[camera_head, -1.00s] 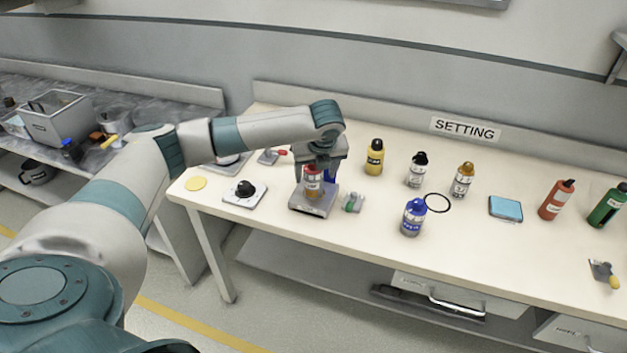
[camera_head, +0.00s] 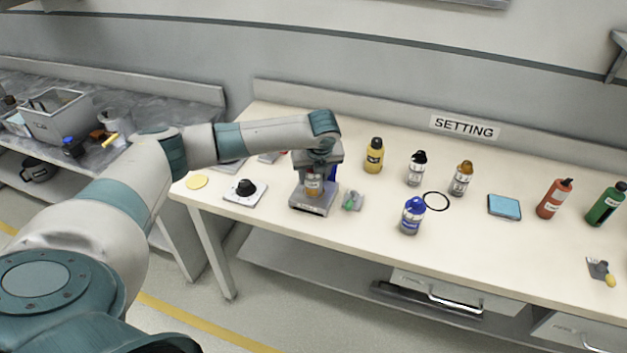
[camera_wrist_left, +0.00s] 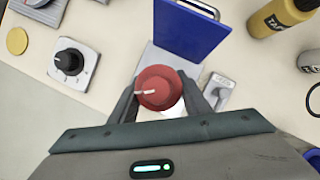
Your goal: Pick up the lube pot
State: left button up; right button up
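A small pot with a red cap, which I take for the lube pot (camera_head: 313,186), stands upright on a grey device with a flat plate (camera_head: 308,208). Its label is too small to read. In the left wrist view the pot's round red cap (camera_wrist_left: 158,88) with a white mark lies between the fingers. My left gripper (camera_head: 315,172) points down over the pot and hides its top in the head view. Its fingers (camera_wrist_left: 159,92) are open, one on each side of the pot; contact is not clear. My right gripper is not in view.
A blue panel (camera_wrist_left: 192,25) stands just behind the pot. A yellow bottle (camera_head: 374,156) and a blue-capped bottle (camera_head: 412,216) stand farther right, with bare table between.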

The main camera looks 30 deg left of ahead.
pick_arm(q)
jog(key=shift+r, duration=0.1)
jog(key=shift+c, duration=0.4)
